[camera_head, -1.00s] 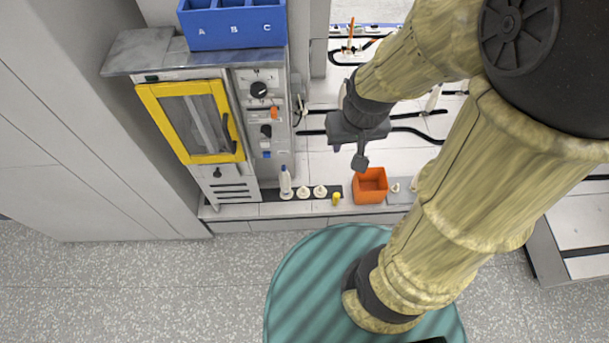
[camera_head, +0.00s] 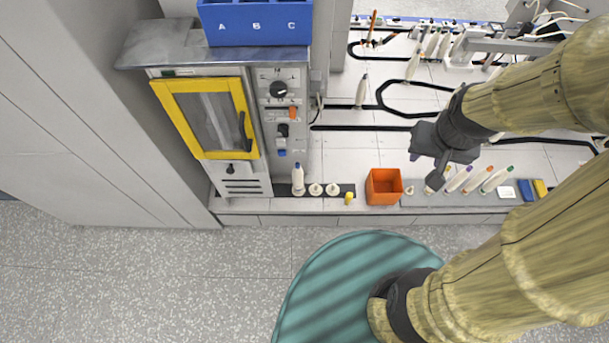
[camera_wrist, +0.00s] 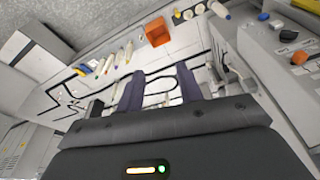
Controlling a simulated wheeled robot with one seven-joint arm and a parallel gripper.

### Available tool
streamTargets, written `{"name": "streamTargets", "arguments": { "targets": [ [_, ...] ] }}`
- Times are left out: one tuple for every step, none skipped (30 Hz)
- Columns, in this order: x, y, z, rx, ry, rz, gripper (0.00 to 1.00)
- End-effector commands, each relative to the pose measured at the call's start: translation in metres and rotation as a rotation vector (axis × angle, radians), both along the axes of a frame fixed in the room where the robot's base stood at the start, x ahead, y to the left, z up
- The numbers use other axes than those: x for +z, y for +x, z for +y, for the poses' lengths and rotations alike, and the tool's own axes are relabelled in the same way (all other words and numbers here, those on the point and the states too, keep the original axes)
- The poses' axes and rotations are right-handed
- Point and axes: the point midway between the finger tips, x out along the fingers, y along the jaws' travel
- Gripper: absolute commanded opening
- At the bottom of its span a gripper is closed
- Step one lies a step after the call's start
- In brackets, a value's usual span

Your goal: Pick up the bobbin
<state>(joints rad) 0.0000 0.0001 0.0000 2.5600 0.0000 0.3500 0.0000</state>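Several slim pale bobbins with coloured tips stand or lean in a row on the front ledge right of the orange box, one (camera_head: 478,179) in the head view and one (camera_wrist: 128,52) in the wrist view. Another white bobbin (camera_head: 298,178) with a blue tip stands left of the box. Others (camera_head: 361,90) are on the white table behind. Which one the task means cannot be told. My gripper (camera_head: 426,168) is over the table's front, close to the row's left end in the head view, and partly covers it. In the wrist view my gripper (camera_wrist: 160,70) is open, with nothing between its fingers.
The orange open box (camera_head: 384,188) stands on the ledge. Two small white spools (camera_head: 315,190) and a yellow piece (camera_head: 349,197) are left of it. A cabinet with a yellow-framed door (camera_head: 207,118) bears a blue tray (camera_head: 257,23) at the left. Black tracks cross the white table.

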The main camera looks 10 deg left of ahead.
Motion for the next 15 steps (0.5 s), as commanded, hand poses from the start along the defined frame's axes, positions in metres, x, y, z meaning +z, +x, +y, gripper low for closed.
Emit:
{"name": "streamTargets", "arguments": {
  "targets": [
    [0.000, 0.000, 0.000, 0.000, 0.000, 0.000, 0.36],
    [0.000, 0.000, 0.000, 0.000, 0.000, 0.000, 0.36],
    [0.000, 0.000, 0.000, 0.000, 0.000, 0.000, 0.36],
    [0.000, 0.000, 0.000, 0.000, 0.000, 0.000, 0.36],
    [0.000, 0.000, 0.000, 0.000, 0.000, 0.000, 0.36],
    [0.000, 0.000, 0.000, 0.000, 0.000, 0.000, 0.42],
    [-0.001, 0.000, 0.000, 0.001, 0.000, -0.001, 0.48],
    [-0.002, 0.001, 0.000, 0.003, -0.001, -0.001, 0.54],
    [-0.006, 0.002, 0.001, 0.009, -0.002, -0.004, 0.62],
    [-0.010, 0.003, 0.001, 0.016, -0.004, -0.006, 0.68],
    [-0.015, 0.005, 0.001, 0.024, -0.007, -0.009, 0.69],
    [-0.024, 0.009, 0.002, 0.040, -0.010, -0.017, 0.69],
    [-0.033, 0.012, 0.005, 0.056, -0.014, -0.023, 0.69],
    [-0.042, 0.016, 0.007, 0.076, -0.018, -0.032, 0.69],
    [-0.057, 0.021, 0.009, 0.105, -0.024, -0.045, 0.69]
  ]
}}
